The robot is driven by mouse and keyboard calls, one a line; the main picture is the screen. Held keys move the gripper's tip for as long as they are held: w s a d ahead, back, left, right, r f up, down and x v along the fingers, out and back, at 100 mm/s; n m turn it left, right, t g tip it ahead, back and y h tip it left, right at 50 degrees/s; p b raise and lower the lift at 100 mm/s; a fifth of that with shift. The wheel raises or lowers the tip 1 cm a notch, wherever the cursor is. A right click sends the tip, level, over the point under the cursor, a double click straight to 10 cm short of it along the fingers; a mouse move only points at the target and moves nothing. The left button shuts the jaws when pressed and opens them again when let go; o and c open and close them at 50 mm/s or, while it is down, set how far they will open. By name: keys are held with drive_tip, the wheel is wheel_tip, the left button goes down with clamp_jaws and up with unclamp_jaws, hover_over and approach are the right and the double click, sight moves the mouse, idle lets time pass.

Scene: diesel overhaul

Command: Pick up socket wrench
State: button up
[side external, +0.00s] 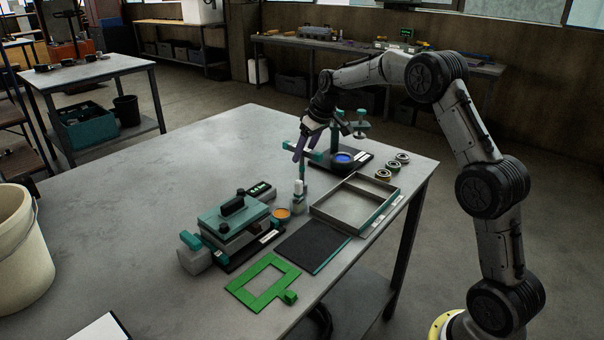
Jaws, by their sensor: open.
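A teal T-shaped tool, which looks like the socket wrench (302,174), stands upright near the middle of the work area. Its crossbar is at the top and its foot is in a small pale holder (298,206). My gripper (300,152) is open and points down at the crossbar, with its dark purple fingers overlapping the bar in this view. I cannot tell whether the fingers touch it or are only in front of it. The gripper hides part of the crossbar.
A shallow grey tray (325,213) lies right of the tool. A dark fixture with a blue disc (344,158) stands behind, beside several rings (383,175). A teal vise-like block (234,217), an orange-topped cup (281,214) and a green frame (242,290) lie nearer. The table's left is mostly clear.

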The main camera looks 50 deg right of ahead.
sight(302, 171)
drive_tip(key=shift+x, duration=2.35)
drive_tip(key=shift+w, duration=0.2)
clamp_jaws()
drive_tip(key=shift+r, duration=0.15)
